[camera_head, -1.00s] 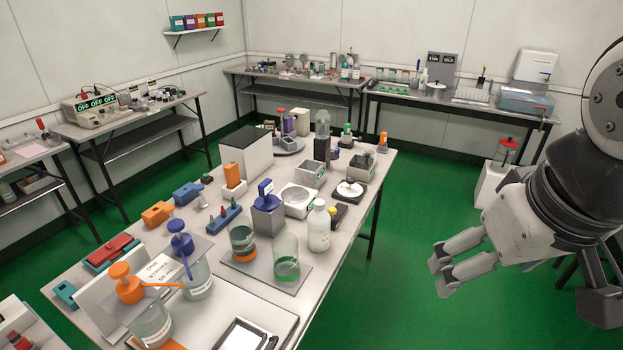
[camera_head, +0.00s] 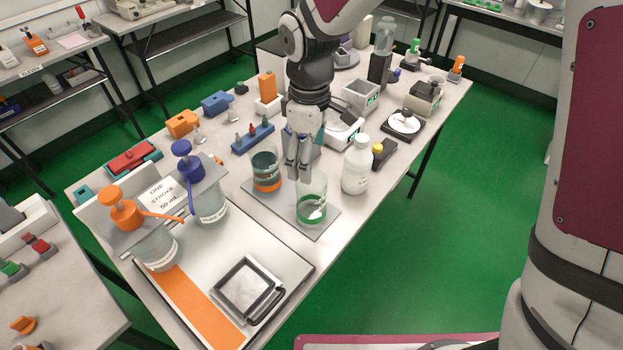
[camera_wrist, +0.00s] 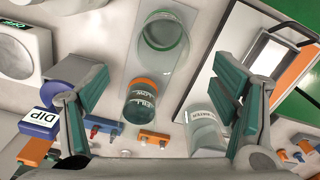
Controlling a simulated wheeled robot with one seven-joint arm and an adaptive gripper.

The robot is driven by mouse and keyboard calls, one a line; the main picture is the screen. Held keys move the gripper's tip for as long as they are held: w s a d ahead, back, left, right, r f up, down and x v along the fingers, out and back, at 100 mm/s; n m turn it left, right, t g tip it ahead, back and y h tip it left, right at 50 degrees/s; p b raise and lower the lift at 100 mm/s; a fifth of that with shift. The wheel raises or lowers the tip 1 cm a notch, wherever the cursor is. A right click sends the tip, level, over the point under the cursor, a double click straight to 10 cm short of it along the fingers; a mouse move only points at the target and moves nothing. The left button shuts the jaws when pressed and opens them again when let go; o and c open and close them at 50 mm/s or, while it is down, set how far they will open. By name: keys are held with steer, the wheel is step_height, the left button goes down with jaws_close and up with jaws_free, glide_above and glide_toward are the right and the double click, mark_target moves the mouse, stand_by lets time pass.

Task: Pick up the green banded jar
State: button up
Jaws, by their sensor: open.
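The green banded jar (camera_head: 311,205) is a clear glass jar with a green band low down. It stands upright on a grey mat (camera_head: 320,232); the wrist view shows it (camera_wrist: 163,42) at the top centre. An orange banded jar (camera_head: 267,172) with dark contents stands beside it, and in the wrist view (camera_wrist: 141,102) it lies between the fingers. My gripper (camera_head: 299,172) is open and empty, pointing down. Its fingers overlap the green banded jar's rear rim in the head view; I cannot tell whether they touch. The open fingers also show in the wrist view (camera_wrist: 163,82).
A white bottle (camera_head: 357,165) stands close right of the green banded jar. Blue (camera_head: 205,195) and orange (camera_head: 145,230) pump dispensers stand to the left. A framed tray (camera_head: 248,287) lies in front. A blue rack (camera_head: 252,137) sits behind the orange banded jar.

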mark_target(311, 198)
steer(key=shift+s+d+f, duration=0.1)
steer(key=shift+s+f, duration=0.05)
steer(key=shift+f, duration=3.25)
steer(key=shift+s+f, duration=0.1)
steer(key=shift+f, duration=3.3)
steer(key=shift+c, duration=0.5)
steer(key=c, duration=1.1)
